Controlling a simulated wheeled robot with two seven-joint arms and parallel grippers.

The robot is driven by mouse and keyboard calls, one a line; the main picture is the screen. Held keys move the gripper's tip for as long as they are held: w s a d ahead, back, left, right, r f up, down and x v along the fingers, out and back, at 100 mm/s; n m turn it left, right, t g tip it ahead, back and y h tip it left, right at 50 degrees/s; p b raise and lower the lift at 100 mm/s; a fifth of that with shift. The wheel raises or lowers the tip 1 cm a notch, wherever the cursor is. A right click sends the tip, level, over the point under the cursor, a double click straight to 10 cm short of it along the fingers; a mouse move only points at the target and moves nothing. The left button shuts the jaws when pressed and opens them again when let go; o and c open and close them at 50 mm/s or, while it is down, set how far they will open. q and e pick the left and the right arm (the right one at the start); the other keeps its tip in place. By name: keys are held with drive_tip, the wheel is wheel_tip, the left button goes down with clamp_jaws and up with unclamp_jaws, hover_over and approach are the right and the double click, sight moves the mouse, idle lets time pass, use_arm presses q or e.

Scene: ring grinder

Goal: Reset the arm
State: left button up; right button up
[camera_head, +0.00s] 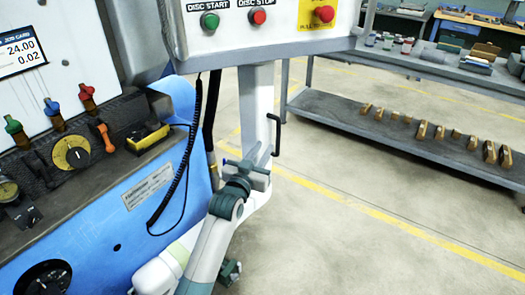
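My grey-and-teal arm rises from the bottom middle, in front of the blue machine's lower right corner. At its upper end is my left gripper (258,163), below the control panel and in front of the pale post. It is small and seen at an angle, so I cannot tell whether its fingers are open or shut. I see no object held in it.
The blue grinder (95,235) with coloured knobs fills the left. The control panel (255,42) with green and red buttons hangs above the arm; a black coiled cable (186,165) droops beside it. A grey shelf (400,125) stands at the back right. The floor at right is clear.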

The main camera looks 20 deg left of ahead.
use_arm(q)
drive_tip(key=shift+f, duration=0.1)
use_arm(e)
drive_tip(key=shift+d, duration=0.35)
use_arm(q)
drive_tip(key=s+d+f+g, duration=0.15)
drive_tip(key=s+f, duration=0.35)
drive_tip(key=f, duration=0.7)
drive_tip(key=s+f+g, duration=0.2)
drive_tip(key=s+f, duration=0.4)
drive_tip(key=f, duration=0.6)
drive_tip(key=s+d+f+g, duration=0.15)
drive_tip(key=s+f, duration=0.35)
drive_tip(key=f, duration=0.7)
drive_tip(key=s+f+g, duration=0.2)
drive_tip(key=s+f, duration=0.8)
drive_tip(key=s, duration=0.4)
drive_tip(key=s+f+m+g, duration=0.1)
drive_tip(key=s+f+g, duration=0.2)
drive_tip(key=s+f, duration=0.8)
drive_tip(key=shift+s+d, duration=0.3)
drive_tip(key=shift+s, duration=1.75)
use_arm(e)
drive_tip(key=shift+s+a, duration=0.1)
drive_tip(key=shift+a, duration=0.4)
use_arm(q)
drive_tip(key=shift+f, duration=0.1)
use_arm(e)
drive_tip(key=shift+d, duration=0.1)
